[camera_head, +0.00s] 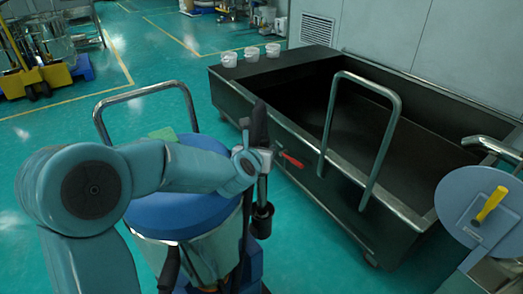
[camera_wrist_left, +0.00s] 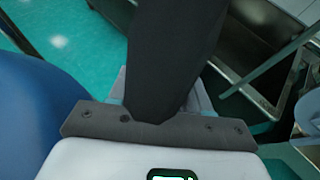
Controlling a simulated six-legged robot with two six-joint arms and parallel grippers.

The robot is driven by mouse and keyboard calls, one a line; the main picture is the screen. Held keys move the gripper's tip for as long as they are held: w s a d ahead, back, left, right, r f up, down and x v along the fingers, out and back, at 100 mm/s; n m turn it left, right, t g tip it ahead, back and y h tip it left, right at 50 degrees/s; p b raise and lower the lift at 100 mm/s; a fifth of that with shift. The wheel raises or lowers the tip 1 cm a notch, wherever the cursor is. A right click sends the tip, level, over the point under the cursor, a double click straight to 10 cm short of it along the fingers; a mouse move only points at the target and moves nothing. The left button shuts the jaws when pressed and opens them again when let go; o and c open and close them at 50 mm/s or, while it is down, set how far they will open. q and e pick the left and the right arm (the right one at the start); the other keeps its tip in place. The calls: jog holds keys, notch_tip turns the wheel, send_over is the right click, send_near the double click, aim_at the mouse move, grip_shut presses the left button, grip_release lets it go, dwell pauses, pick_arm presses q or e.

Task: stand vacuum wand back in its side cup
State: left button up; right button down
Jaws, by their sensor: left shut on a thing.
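The vacuum wand (camera_head: 259,122) has a dark upper part that stands nearly upright above my left gripper (camera_head: 256,158). My left gripper is shut on the wand, beside the blue lid of the vacuum (camera_head: 190,215). In the left wrist view the dark wand (camera_wrist_left: 172,50) rises from between the jaws. Below the gripper a thin metal tube runs down to a black cylinder (camera_head: 262,221) at the vacuum's right side, which looks like the side cup. I cannot tell whether the wand's lower end is seated in it. My right gripper is out of view.
A large dark trough (camera_head: 300,135) with a steel rail (camera_head: 395,125) stands close on the right. Several white tubs (camera_head: 251,54) sit on its far end. A round grey disc with a yellow handle (camera_head: 490,204) is at the right edge. Green floor is clear behind the vacuum.

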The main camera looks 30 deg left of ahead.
pick_arm(q)
jog(key=o, duration=1.1)
jog(key=shift+o, duration=0.2)
jog(key=p+v, duration=0.3)
jog(key=v, duration=1.3)
jog(key=shift+s, duration=0.2)
jog(key=shift+r, duration=0.1)
